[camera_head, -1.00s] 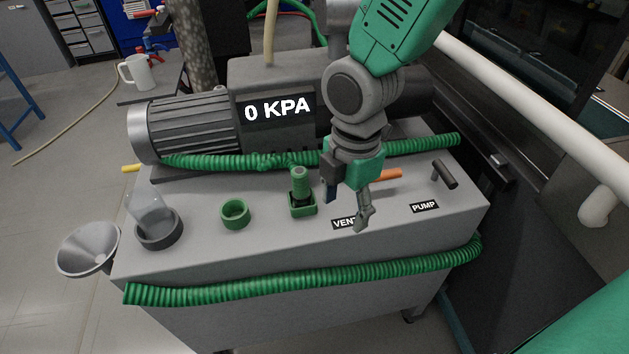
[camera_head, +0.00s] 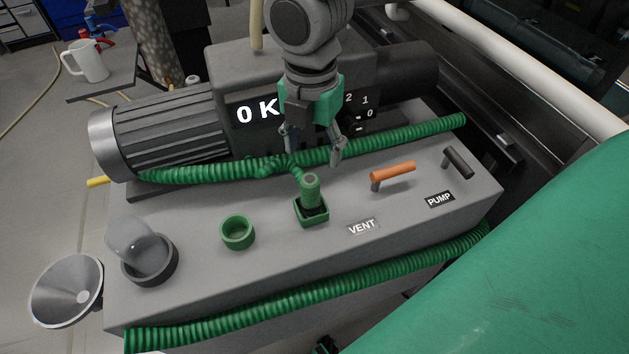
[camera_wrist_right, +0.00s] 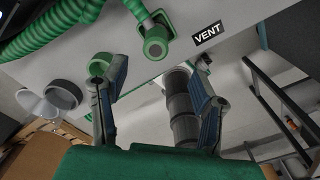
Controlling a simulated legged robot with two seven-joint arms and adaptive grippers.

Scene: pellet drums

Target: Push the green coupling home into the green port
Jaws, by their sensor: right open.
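The green coupling (camera_head: 310,189) stands upright in a square green holder (camera_head: 312,217) on the grey cabinet top, with a green ribbed hose behind it. In the right wrist view the coupling (camera_wrist_right: 156,44) lies ahead of the fingers, between their lines. A round open green ring (camera_head: 238,233), apparently the green port, sits left of the coupling, apart from it. The wrist view shows part of that ring (camera_wrist_right: 99,63) behind a finger. My right gripper (camera_head: 314,150) is open and empty, above the coupling in the head picture and not visibly touching it. My left gripper is not in view.
An orange vent handle (camera_head: 393,171) and a black pump handle (camera_head: 459,163) stand to the right. A dark cup with a clear dome (camera_head: 150,258) and a funnel (camera_head: 67,291) are at left. A ribbed green hose (camera_head: 300,292) runs along the front edge.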

